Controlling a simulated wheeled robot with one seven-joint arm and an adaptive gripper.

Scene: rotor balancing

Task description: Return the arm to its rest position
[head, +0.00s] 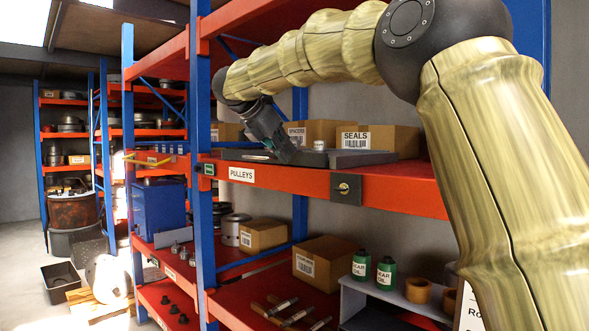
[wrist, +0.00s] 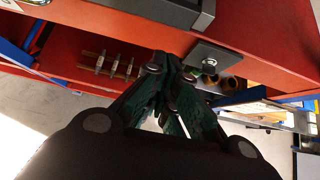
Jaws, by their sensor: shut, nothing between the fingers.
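My arm (head: 480,150) reaches from the lower right up and across to the left, in front of the shelving, with its elbow at the top right. My gripper (head: 290,153) points down and to the right near the edge of the red shelf labelled PULLEYS (head: 300,178), beside a dark flat tray (head: 362,158). The head view does not show whether it touches anything. In the wrist view my gripper (wrist: 165,72) has its green-black fingers together, with nothing seen between them.
A blue upright (head: 203,200) stands just left of my gripper. Boxes, one marked SEALS (head: 392,138), stand behind the tray. A dark plate with a knob (head: 346,189) hangs on the shelf front. Green bottles (head: 387,272) stand below. Open floor (head: 25,270) lies at left.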

